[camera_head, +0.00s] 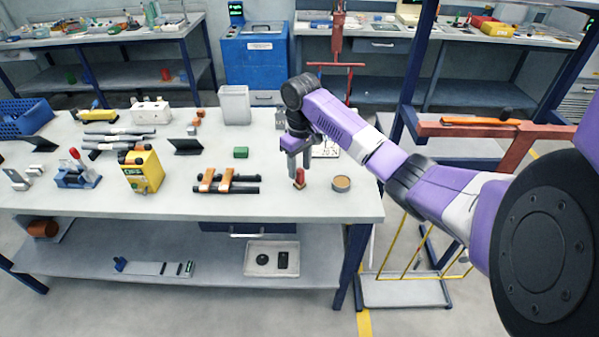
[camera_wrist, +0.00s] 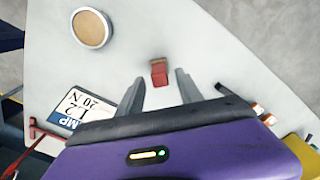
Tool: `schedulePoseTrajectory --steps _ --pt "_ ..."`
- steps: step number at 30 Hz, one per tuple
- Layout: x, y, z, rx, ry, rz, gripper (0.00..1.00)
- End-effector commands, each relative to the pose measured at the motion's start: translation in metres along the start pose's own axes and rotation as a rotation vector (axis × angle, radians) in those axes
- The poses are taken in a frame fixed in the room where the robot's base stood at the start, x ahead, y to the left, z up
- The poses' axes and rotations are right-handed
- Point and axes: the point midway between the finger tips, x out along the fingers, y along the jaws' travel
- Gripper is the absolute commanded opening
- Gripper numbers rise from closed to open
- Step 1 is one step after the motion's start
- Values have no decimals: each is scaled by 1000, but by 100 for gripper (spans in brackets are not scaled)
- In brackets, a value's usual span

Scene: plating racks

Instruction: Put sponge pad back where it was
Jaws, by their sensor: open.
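My gripper (camera_head: 300,172) is open above the right part of the workbench, with its fingers pointing down. A small red block with a brown end (camera_head: 299,180) stands at the fingertips. In the wrist view the red block (camera_wrist: 159,73) shows just ahead of the gap between the two fingers, apart from both. A small green block (camera_head: 241,152) lies on the bench left of my gripper. A round tan disc (camera_head: 341,184) lies right of it and also shows in the wrist view (camera_wrist: 91,28). I cannot tell for sure which of these is the sponge pad.
Black bars with orange pieces (camera_head: 228,184) lie left of my gripper. A yellow box (camera_head: 143,172) stands farther left. A white printed plate (camera_head: 326,150) lies behind my gripper. The bench top (camera_head: 270,205) is clear in front of it, near the edge.

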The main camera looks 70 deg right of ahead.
Motion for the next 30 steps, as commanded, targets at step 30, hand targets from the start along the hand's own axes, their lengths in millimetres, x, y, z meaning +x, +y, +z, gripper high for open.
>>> schedulePoseTrajectory --steps 30 --pt "-65 -73 -26 -62 112 -96 43"
